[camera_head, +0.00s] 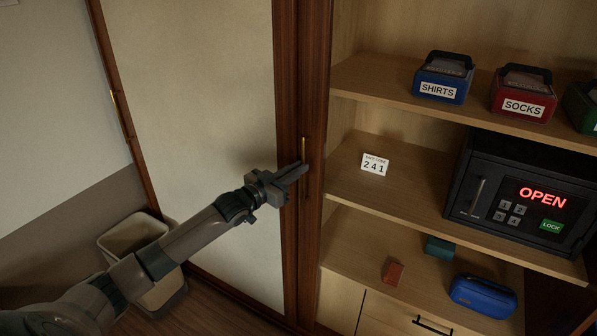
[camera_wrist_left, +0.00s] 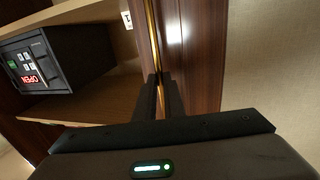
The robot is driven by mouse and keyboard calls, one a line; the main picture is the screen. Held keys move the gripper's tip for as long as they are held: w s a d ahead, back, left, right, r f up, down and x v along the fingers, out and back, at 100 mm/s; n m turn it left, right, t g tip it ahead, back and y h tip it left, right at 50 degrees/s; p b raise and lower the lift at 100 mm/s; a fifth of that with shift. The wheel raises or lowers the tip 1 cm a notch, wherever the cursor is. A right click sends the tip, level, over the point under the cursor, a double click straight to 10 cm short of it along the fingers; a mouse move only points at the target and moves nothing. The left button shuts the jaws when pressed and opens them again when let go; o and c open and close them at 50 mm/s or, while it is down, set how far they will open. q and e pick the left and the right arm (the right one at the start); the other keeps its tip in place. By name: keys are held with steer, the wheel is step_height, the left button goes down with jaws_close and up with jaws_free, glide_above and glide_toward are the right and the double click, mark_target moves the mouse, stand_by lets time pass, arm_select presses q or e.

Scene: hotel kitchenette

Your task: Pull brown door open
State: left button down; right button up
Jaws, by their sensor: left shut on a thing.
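The brown door has a dark brown wood frame (camera_head: 288,75) around a cream panel (camera_head: 195,95) in the head view. It stands left of the open shelves. A thin upright brass handle (camera_head: 304,149) is on its right stile; it also shows in the wrist view as a gold strip (camera_wrist_left: 152,35). My left gripper (camera_head: 302,170) reaches in from the lower left. In the wrist view its two fingers (camera_wrist_left: 160,95) are on either side of the brass handle, shut on it. The fingers hide part of the handle. My right gripper is in neither view.
Shelves to the right hold a blue SHIRTS box (camera_head: 441,78), a red SOCKS box (camera_head: 523,95), a code card (camera_head: 375,164) and a black safe (camera_head: 481,150) reading OPEN. A red block (camera_head: 393,272) and blue case (camera_head: 484,296) lie below. A bin (camera_head: 133,232) stands behind my arm.

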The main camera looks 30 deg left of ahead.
arm_select(q)
steer(key=shift+d+f, duration=0.1)
steer(key=shift+d, duration=0.2)
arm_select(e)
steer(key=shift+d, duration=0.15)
arm_select(q)
steer(key=shift+d, duration=0.1)
steer(key=c, duration=1.8)
jaws_free()
steer(key=shift+c, duration=0.2)
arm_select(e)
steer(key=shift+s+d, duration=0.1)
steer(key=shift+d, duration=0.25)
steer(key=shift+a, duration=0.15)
